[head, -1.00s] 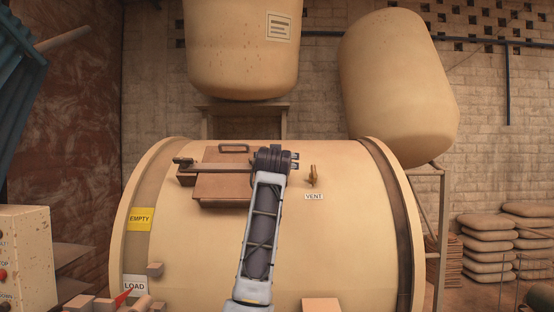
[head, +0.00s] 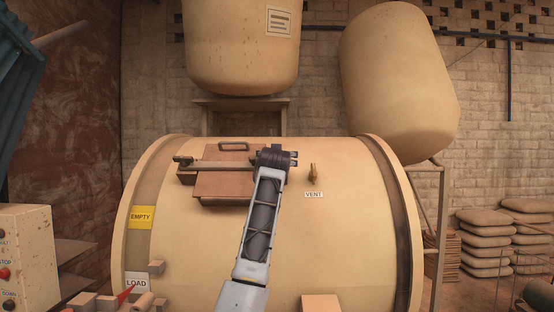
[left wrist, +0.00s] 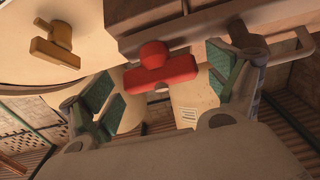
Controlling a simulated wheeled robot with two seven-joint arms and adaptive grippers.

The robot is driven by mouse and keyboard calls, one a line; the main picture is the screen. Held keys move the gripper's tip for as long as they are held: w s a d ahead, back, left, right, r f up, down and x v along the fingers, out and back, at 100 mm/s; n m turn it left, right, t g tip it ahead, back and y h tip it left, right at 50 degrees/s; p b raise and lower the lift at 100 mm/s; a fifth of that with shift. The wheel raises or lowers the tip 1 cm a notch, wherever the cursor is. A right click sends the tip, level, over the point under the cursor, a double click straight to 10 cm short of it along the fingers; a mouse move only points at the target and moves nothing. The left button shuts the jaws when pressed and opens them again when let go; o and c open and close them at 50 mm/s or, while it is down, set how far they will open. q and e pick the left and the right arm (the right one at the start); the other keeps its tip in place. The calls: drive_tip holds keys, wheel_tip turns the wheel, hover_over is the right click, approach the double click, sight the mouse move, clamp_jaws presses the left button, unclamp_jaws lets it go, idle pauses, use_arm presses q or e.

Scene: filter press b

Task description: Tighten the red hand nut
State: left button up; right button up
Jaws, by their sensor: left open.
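The red hand nut (left wrist: 160,69) shows in the left wrist view, with a rounded knob and a wide crossbar, beside the brown hatch (left wrist: 215,18). My left gripper (left wrist: 158,88) is open, its green-padded fingers on either side of the nut, with visible gaps and no clear contact. In the head view my left gripper (head: 277,157) is at the right end of the hatch (head: 225,186) on top of the cream drum (head: 330,235). The nut is hidden there behind the gripper. My right gripper is in neither view.
A brass vent valve (head: 313,173) stands just right of the gripper, above the VENT label (head: 314,194). A bar (head: 220,164) crosses the hatch, with a handle (head: 234,146) behind it. Large tanks (head: 242,50) hang behind. A control box (head: 25,255) stands at left.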

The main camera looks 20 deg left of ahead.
use_arm(q)
drive_tip(key=c, duration=1)
